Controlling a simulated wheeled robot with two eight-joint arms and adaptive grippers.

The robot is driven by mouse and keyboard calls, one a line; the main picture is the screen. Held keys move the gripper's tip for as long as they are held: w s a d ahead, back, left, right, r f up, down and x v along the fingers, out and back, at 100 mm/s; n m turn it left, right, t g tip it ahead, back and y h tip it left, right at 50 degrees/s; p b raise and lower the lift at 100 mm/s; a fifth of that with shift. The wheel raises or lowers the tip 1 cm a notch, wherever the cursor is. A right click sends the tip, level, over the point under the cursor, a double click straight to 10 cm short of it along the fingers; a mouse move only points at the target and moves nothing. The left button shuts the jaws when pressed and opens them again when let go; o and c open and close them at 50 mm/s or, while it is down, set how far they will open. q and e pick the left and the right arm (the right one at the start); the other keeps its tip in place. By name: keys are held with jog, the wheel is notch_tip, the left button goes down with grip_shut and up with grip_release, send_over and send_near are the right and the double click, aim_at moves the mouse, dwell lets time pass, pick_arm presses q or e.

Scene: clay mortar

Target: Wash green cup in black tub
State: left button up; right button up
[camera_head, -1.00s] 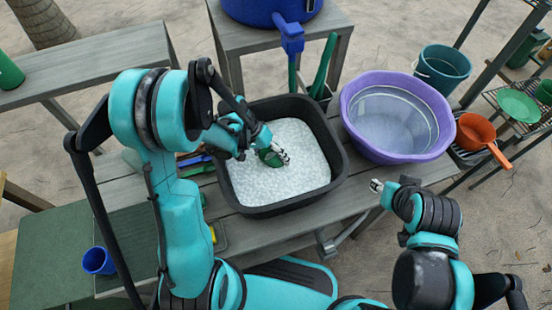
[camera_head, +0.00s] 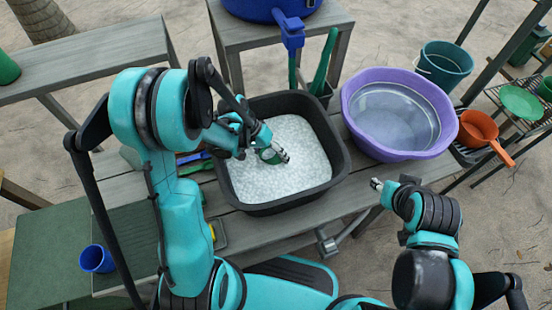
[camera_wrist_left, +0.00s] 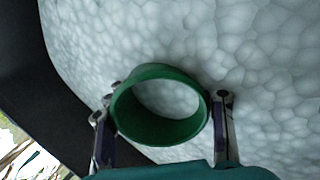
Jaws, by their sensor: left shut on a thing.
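The black tub (camera_head: 262,209) stands on the grey bench and is filled with white foam. My left gripper (camera_head: 279,156) reaches down into the tub from the left. In the left wrist view, my left gripper's fingers (camera_wrist_left: 163,125) are closed on opposite sides of the green cup (camera_wrist_left: 160,73), with its round opening facing the camera and foam visible through or inside it. In the head view the green cup (camera_head: 268,156) is mostly hidden by the gripper, and it sits at the foam. My right gripper (camera_head: 376,185) is off the bench's front edge, empty; its fingers are too small to read.
A purple basin (camera_head: 440,147) of water stands right of the tub, close to its rim. Blue and green tools (camera_head: 196,169) lie left of the tub. A blue cup (camera_head: 97,259) is at the lower left. An orange pan (camera_head: 479,129) sits on the right rack.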

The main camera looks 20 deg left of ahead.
pick_arm(q)
jog(key=shift+r, duration=0.15)
jog(key=shift+s+a, duration=0.15)
jog(key=shift+a, duration=0.45)
jog(key=shift+w+d, duration=0.2)
jog(key=shift+d, duration=0.45)
jog(key=shift+w+d, duration=0.15)
jog(key=shift+d, duration=0.45)
jog(key=shift+s+a+b, duration=0.2)
jog(key=shift+a, duration=0.45)
jog(key=shift+s+a+b, duration=0.15)
jog(key=shift+s+a, duration=0.05)
jog(key=shift+a, duration=0.4)
jog(key=shift+w+d, duration=0.2)
jog(key=shift+d, duration=0.4)
jog(key=shift+w+d, duration=0.15)
jog(key=shift+d, duration=0.45)
jog(key=shift+s+a, duration=0.2)
jog(key=shift+a, duration=0.4)
jog(key=shift+s+a, duration=0.15)
jog(key=shift+a, duration=0.45)
jog(key=shift+w+d+b, duration=0.2)
jog(key=shift+d+b, duration=0.1)
jog(key=shift+d, duration=0.35)
